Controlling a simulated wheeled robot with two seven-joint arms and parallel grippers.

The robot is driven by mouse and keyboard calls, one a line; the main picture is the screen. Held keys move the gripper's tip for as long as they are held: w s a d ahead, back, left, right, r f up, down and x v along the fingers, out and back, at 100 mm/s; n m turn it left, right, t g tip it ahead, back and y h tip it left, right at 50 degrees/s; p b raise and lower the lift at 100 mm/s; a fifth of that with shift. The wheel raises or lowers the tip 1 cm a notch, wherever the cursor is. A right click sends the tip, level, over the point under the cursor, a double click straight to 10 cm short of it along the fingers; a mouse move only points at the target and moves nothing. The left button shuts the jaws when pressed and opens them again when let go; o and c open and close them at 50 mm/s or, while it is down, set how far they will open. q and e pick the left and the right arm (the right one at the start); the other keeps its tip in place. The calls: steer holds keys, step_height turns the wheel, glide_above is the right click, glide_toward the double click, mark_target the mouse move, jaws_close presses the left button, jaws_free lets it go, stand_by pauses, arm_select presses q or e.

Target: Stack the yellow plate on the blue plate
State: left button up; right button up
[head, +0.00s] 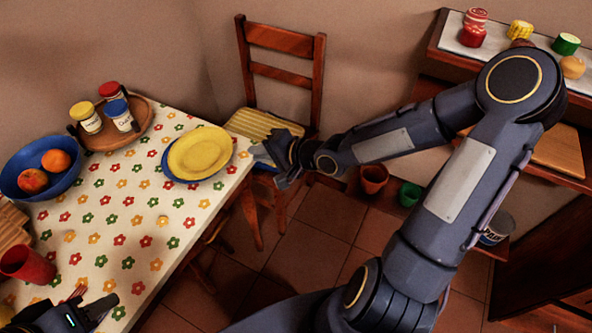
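The yellow plate (200,152) lies on top of the blue plate (188,181) near the right end of the flower-patterned table. The yellow plate sits slightly off-centre, so a rim of blue shows along its left and lower edges. My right gripper (268,167) is just right of the plates, beyond the table edge, apart from them. Its fingers look spread, with nothing between them. My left gripper (92,297) is low over the near left part of the table, away from the plates. It looks open and empty, partly cut off by the frame.
A wooden tray (142,133) with several jars stands at the back of the table (110,215). A blue bowl (62,187) with fruit and a red cup (27,265) are at the left. A wooden chair (283,72) stands behind the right gripper. The table's middle is clear.

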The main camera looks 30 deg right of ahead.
steer(key=s+d+r+n+g+h, duration=0.2)
steer(key=s+d+n+h, duration=0.1)
steer(key=s+d, duration=0.15)
steer(key=s+d+r+n+g+h, duration=0.1)
steer(key=s+d+r+n+h, duration=0.15)
steer(key=s, duration=0.35)
steer(key=s+a+r+n+y, duration=0.1)
steer(key=s+n, duration=0.1)
steer(key=s, duration=0.4)
steer(key=s+a+r+n+g+y, duration=0.1)
steer(key=s+r, duration=0.1)
steer(key=s, duration=0.5)
steer(key=shift+s+a+r+n+g, duration=0.15)
steer(key=shift+s+r+n+g, duration=0.1)
steer(key=shift+n+g, duration=0.1)
